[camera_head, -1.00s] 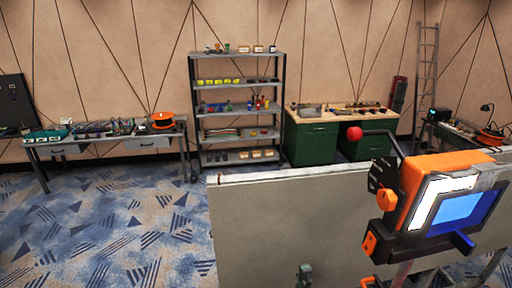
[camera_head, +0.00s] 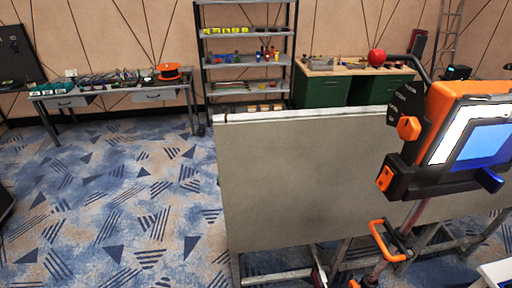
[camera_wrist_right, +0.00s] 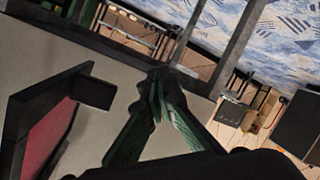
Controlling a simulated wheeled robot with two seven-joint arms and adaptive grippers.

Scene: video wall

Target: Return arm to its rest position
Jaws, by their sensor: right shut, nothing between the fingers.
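My right gripper (camera_wrist_right: 158,98) shows in the right wrist view. Its dark green fingers come together at the tips and are shut, with nothing between them. Behind the fingers are a plain grey panel surface and dark frame bars. I cannot make out my right gripper in the head view. My left gripper is in neither current view.
A large grey panel (camera_head: 300,180) stands on a metal frame in front. An orange and black device with a blue screen (camera_head: 482,147) is at right. A tool table (camera_head: 150,88), a shelf rack (camera_head: 247,50) and a green workbench (camera_head: 322,91) stand behind. Patterned floor (camera_head: 110,200) at left is clear.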

